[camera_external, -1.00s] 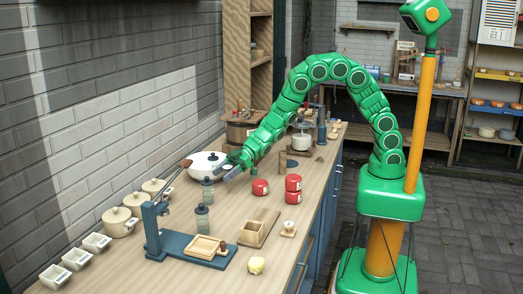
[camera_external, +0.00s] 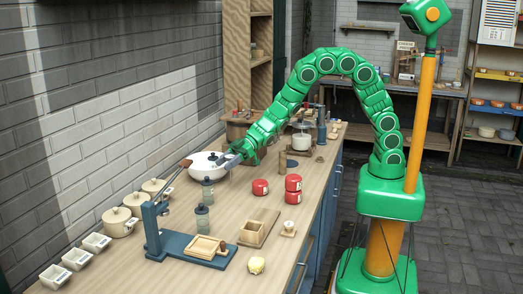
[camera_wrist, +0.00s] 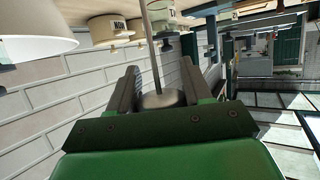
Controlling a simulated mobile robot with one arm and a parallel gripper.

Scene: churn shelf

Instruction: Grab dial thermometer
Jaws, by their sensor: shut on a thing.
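The dial thermometer shows in the wrist view as a round grey dial head (camera_wrist: 161,99) with a thin metal stem running up the picture. The dial head sits between the two dark fingers of my gripper (camera_wrist: 158,88), which are shut on it. In the external view my gripper (camera_external: 228,160) is above the counter, by the right rim of the white bowl (camera_external: 199,166). The thermometer is too small to make out there. The bowl's rim also shows at the top left of the wrist view (camera_wrist: 35,35).
Two grey-lidded jars stand in front of the bowl, one nearer it (camera_external: 208,192) and one closer to the blue press stand (camera_external: 190,244). Red tins (camera_external: 293,190) stand to the right. Lidded cream pots (camera_external: 118,222) line the wall. The counter's right front strip is mostly clear.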

